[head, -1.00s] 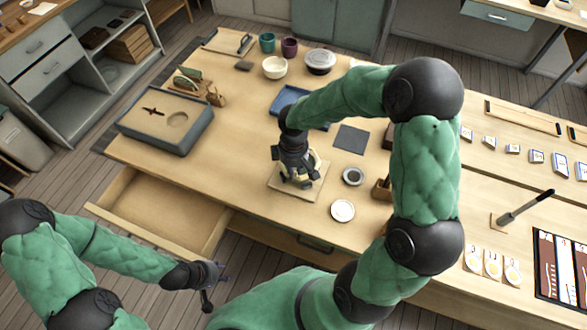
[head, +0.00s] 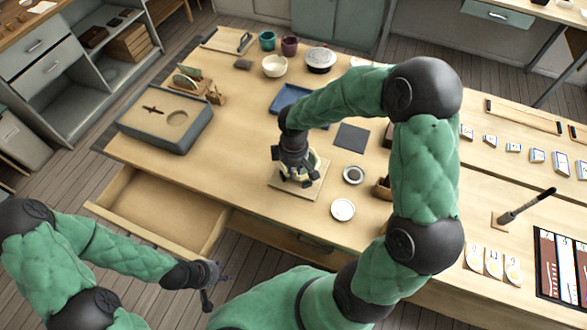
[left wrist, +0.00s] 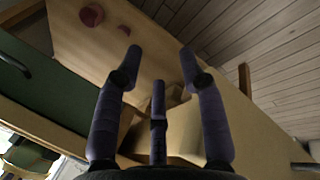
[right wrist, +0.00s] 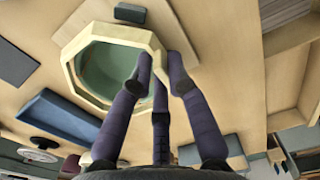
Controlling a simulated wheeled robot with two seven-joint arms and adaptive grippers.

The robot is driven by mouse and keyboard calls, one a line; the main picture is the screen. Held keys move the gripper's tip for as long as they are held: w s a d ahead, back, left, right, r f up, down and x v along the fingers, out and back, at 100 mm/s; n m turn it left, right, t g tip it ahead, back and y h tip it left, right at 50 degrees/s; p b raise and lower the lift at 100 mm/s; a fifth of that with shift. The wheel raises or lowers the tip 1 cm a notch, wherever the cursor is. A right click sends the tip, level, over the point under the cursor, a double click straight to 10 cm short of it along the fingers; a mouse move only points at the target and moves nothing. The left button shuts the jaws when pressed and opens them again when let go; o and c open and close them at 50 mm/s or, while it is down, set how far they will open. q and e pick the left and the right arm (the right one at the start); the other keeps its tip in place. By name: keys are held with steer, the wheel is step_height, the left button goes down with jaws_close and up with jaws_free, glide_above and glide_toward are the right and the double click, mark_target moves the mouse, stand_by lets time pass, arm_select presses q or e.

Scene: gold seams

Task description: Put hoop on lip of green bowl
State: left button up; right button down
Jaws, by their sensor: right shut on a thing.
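The hoop (right wrist: 75,70) is a pale, angular ring with several flat sides. My right gripper (right wrist: 158,75) is shut on the near right part of its rim. The green bowl (right wrist: 105,70) shows through the hoop's opening in the right wrist view. The hoop looks lined up around the bowl's mouth, but I cannot tell whether it touches the lip. In the head view my right gripper (head: 300,180) is over a square pale board (head: 312,190) and hides most of the bowl and hoop. My left gripper (head: 215,276) is open and empty, in front of the table by the open drawer.
A blue tray (head: 284,98), a dark square mat (head: 352,138), a small dark-centred dish (head: 354,174) and a white dish (head: 342,210) lie around the board. A grey sand box (head: 165,122) stands at the left. The open drawer (head: 155,210) juts out in front.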

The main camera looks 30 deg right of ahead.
steer(key=shift+f, duration=0.25)
stand_by(0.3)
stand_by(0.4)
steer(key=c, duration=0.6)
jaws_free()
steer(key=shift+c, duration=0.2)
steer(key=shift+r, duration=0.2)
steer(key=shift+r+p, duration=2.3)
steer(key=shift+r, duration=0.55)
